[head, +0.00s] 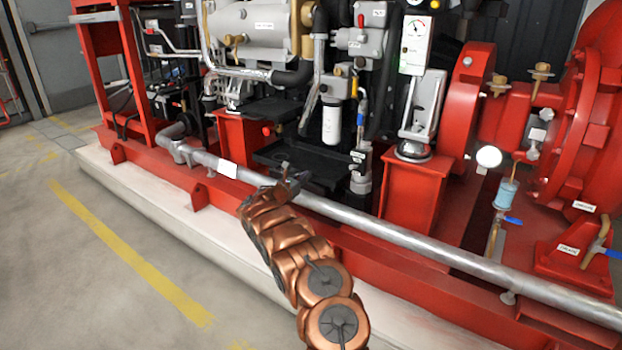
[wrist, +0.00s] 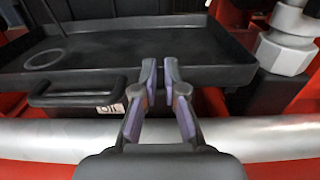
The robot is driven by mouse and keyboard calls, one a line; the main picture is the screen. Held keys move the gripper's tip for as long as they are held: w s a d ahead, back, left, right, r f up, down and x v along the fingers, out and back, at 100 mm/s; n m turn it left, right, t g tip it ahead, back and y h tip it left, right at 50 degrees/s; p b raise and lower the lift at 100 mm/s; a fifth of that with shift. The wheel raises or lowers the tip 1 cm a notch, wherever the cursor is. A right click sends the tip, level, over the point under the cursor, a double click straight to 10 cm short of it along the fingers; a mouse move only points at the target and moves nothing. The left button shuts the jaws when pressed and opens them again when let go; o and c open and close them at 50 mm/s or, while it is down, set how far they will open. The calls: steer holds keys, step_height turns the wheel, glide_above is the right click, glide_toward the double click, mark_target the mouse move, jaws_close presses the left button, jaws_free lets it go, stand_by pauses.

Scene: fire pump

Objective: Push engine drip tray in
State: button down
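The engine drip tray (head: 305,178) is a shallow black tray low under the engine, between red supports. In the wrist view the drip tray (wrist: 215,76) fills the upper middle, with a loop handle (wrist: 75,98) at the front left and a small label below it. A round ring mark shows on its floor. My gripper (head: 288,174) is at the tray's front, above the silver pipe. In the wrist view my gripper (wrist: 160,68) has its fingertips close together, with only a narrow gap and nothing held. They overlap the tray's front wall, right of the handle; contact cannot be told.
A long silver pipe (head: 430,243) runs across the front of the red base, beneath my gripper. A metal fitting (wrist: 285,52) stands at the tray's right. A red pedestal (head: 412,192) is to the right. Open floor (head: 90,270) lies at the front left.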

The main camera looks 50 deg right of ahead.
steer(key=shift+s+d+r, duration=0.15)
steer(key=shift+s+d, duration=0.15)
steer(key=shift+d, duration=0.05)
steer(key=shift+s+a, duration=0.1)
steer(key=shift+a, duration=0.25)
steer(key=a+p, duration=0.3)
steer(key=a, duration=1.1)
